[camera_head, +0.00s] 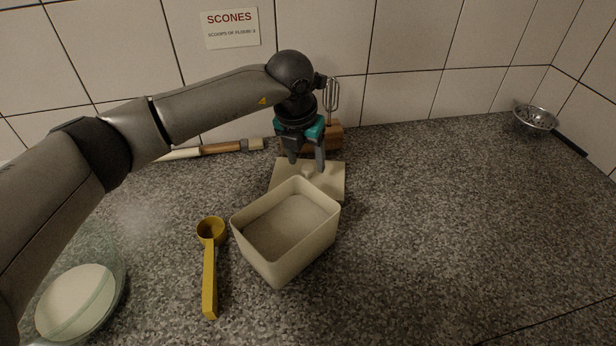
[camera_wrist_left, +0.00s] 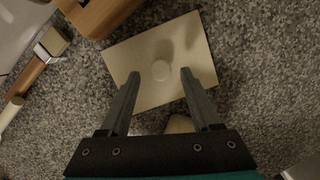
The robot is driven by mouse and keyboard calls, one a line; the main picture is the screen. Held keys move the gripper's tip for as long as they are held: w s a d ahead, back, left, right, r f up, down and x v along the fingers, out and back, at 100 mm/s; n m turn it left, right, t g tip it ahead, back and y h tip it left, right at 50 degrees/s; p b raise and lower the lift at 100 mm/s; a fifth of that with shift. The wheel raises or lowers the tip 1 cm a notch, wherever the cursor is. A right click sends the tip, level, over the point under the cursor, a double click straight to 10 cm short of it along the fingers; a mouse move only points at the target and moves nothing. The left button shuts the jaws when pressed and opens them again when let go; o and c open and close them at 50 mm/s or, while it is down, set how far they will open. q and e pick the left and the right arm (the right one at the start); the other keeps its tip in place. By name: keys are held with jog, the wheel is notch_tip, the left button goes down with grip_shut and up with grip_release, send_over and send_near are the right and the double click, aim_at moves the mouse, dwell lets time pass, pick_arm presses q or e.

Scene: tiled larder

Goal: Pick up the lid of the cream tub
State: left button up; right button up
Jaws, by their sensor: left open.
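The cream tub (camera_head: 322,226) stands open and empty on the counter. Its flat cream lid (camera_head: 333,181) lies on the counter just behind it, partly hidden by the tub and my gripper. My left gripper (camera_head: 306,168) points down over the lid. The contact between fingers and knob cannot be seen. My right gripper is not in view.
A yellow scoop (camera_head: 210,262) lies left of the tub. A glass bowl of white powder (camera_head: 76,300) stands at front left. A brush (camera_head: 225,147), a wooden block (camera_head: 333,135) and a whisk (camera_head: 331,94) are near the wall. A strainer (camera_head: 535,118) is far right.

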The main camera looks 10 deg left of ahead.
aim_at(308, 174)
pick_arm(q)
jog(key=shift+x, duration=1.5)
jog(key=shift+s, duration=0.1)
jog(key=shift+c, duration=0.3)
grip_shut()
